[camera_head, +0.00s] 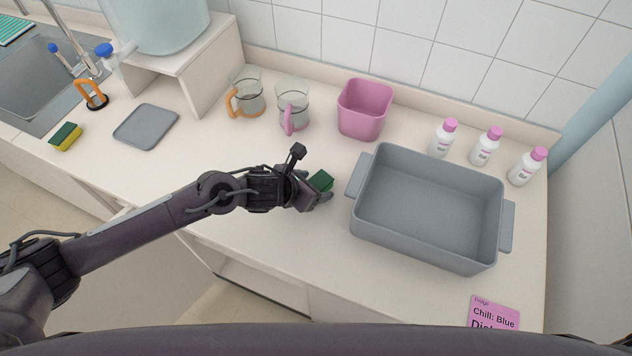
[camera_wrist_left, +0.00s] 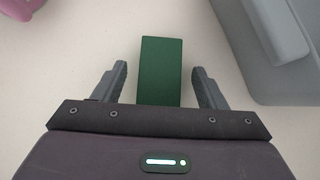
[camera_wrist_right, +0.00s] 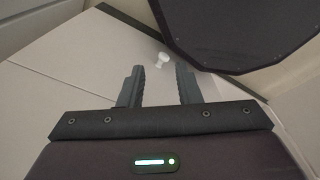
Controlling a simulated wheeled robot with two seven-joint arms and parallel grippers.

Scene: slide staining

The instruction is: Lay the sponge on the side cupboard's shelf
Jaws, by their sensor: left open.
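A yellow sponge with a green top (camera_head: 66,137) lies on the counter at the left, near the sink. A dark green block (camera_head: 321,180) is at my left gripper (camera_head: 318,196), left of the grey tub. In the left wrist view the green block (camera_wrist_left: 160,70) lies between the two open fingers, with a gap on each side. Only its green top shows, so I cannot tell whether it is another sponge. In the right wrist view my right gripper (camera_wrist_right: 160,70) is open and empty, over a pale panel with a white knob (camera_wrist_right: 162,61). I cannot make out the side cupboard's shelf.
A grey tub (camera_head: 430,205) stands right of my left gripper. Behind are a pink bin (camera_head: 364,108), two handled jugs (camera_head: 246,92) (camera_head: 292,104) and several white bottles (camera_head: 486,147). A grey mat (camera_head: 146,126) lies at the left. A pink card (camera_head: 495,313) is at the front right.

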